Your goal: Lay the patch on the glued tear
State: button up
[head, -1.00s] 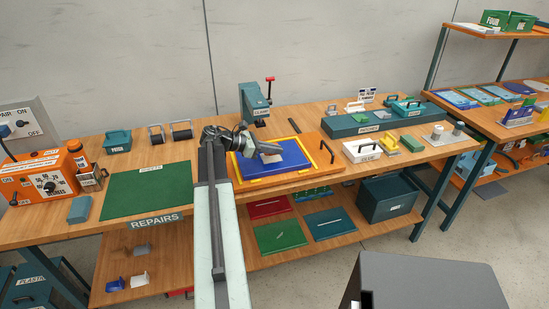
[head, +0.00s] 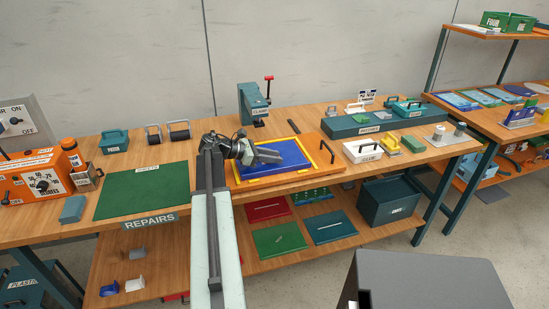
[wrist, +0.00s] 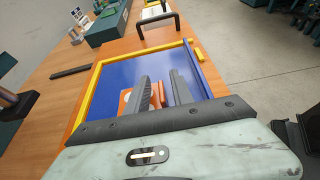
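A blue sheet (head: 285,152) lies inside a yellow frame on an orange board at the middle of the bench. It fills much of the wrist view (wrist: 110,75). My gripper (head: 278,156) is low over the sheet. In the wrist view its two dark fingers (wrist: 163,88) stand apart, with an orange-red piece showing between them. A small orange and white piece (wrist: 125,98) shows just left of the left finger. I cannot tell whether these are parts of the patch. The tear and any glue cannot be made out, and the fingers hide part of the sheet.
A teal clamp press (head: 254,104) stands behind the board. A black handle (head: 327,152) is at the board's right end. A white box (head: 362,151) and a teal tray (head: 360,128) are farther right. The green mat (head: 145,190) at left is clear.

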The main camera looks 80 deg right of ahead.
jog(key=p+v, duration=0.4)
jog(key=v, duration=0.8)
jog(key=w+a+r+n+t+h+p, duration=0.1)
jog(key=w+a+n+t+p, duration=0.1)
jog(key=w+a, duration=0.55)
jog(key=w+a+r+n+t+h+p, duration=0.15)
jog(key=w+a, duration=0.25)
jog(key=w, duration=0.7)
jog(key=w+a+n+t+h+p, duration=0.2)
jog(key=w+a, duration=0.4)
jog(key=w, duration=0.4)
jog(key=w+a+f+t+y+p, duration=0.15)
jog(key=w+a, duration=0.35)
jog(key=a, duration=0.5)
jog(key=w+a+f+t+p, duration=0.1)
jog(key=w+a+t, duration=0.1)
jog(key=w+a, duration=0.5)
jog(key=s+a+f+m+t+y+p, duration=0.1)
jog(key=a+m+y, duration=0.3)
jog(key=a, duration=1.2)
jog(key=s+a+f+m+t+y+p, duration=0.1)
jog(key=a+m, duration=0.5)
jog(key=a, duration=1.1)
notch_tip(320, 180, down, 3)
jog(key=t+y, duration=0.1)
jog(key=y, duration=0.2)
jog(key=shift+y, duration=0.3)
